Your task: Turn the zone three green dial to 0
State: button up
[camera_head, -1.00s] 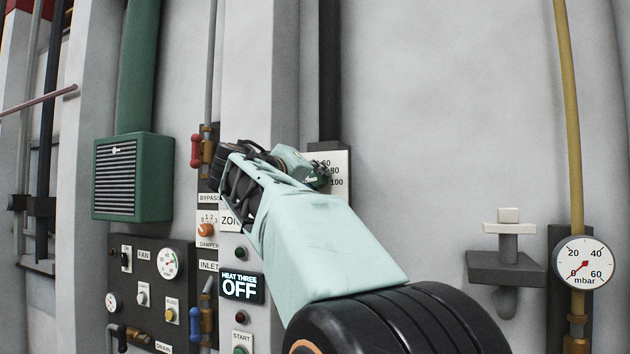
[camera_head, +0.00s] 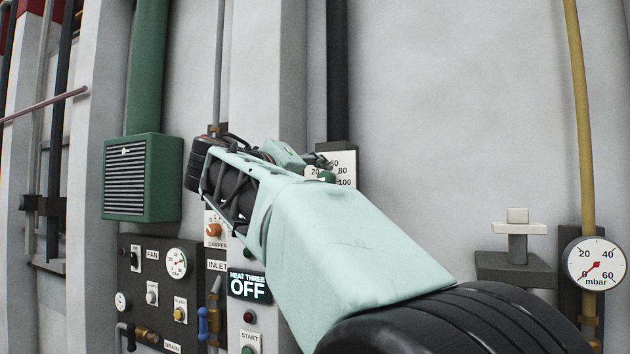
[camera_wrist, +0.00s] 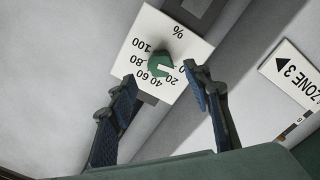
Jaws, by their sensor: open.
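The green dial (camera_wrist: 160,64) sits on a white scale plate (camera_wrist: 190,45) printed with % and numbers up to 100. A pale mark on the dial's face points to the lower right in the wrist view, near the 20; the 0 label is not readable. The dial also shows in the head view (camera_head: 327,176), partly covered by my arm and gripper. My gripper (camera_wrist: 160,78) is open, its two dark fingers apart on either side of the dial's lower side in the wrist view. Contact with the dial cannot be told. A ZONE 3 sign (camera_wrist: 292,73) is to the right.
In the head view, a HEAT THREE OFF display (camera_head: 249,287) is below my arm. A panel of knobs and a gauge (camera_head: 177,263) is at the lower left. A grey wall bracket (camera_head: 515,265) and mbar gauge (camera_head: 595,263) are at right. The wall between is bare.

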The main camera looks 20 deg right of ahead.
jog(key=v, duration=0.6)
jog(key=shift+a, duration=0.1)
